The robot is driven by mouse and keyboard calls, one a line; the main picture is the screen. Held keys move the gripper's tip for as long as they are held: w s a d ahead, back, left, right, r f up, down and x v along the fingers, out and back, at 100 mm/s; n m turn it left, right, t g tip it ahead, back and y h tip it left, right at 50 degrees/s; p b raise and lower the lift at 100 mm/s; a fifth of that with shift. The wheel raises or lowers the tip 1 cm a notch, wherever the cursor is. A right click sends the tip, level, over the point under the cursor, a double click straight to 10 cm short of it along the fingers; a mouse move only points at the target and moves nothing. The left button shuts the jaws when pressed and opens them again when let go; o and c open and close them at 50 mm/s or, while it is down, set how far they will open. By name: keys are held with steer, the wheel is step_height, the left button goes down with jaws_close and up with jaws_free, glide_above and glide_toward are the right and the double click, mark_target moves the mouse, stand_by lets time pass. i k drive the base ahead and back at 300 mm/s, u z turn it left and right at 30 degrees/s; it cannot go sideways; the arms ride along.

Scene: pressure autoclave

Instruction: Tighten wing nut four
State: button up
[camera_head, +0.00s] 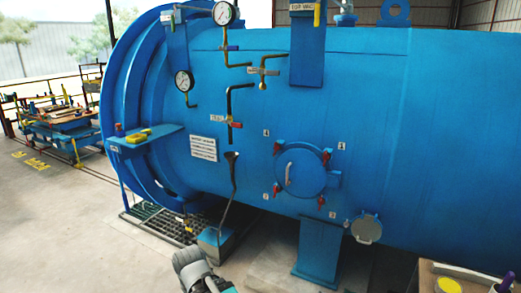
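A round blue hatch cover (300,172) with a pale handle (289,174) sits on the side of the large blue autoclave (400,110). Red wing nuts sit around its rim: upper left (278,148), upper right (326,156), lower right (321,200) and lower left (276,190). A small white label stands by each one. How tight the nuts are does not show. Part of my arm shows at the bottom, apart from the hatch. My gripper's fingers are not visible.
Gauges (223,13) and valve pipes (234,105) are left of the hatch. A grey round flange (366,227) and a blue support leg (318,250) are below it. A blue shelf (145,137) juts out at left. Open floor (60,230) lies at lower left.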

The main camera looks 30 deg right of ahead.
mark_target(276, 148)
steer(key=u, duration=1.05)
steer(key=i, duration=0.75)
steer(key=z, duration=2.45)
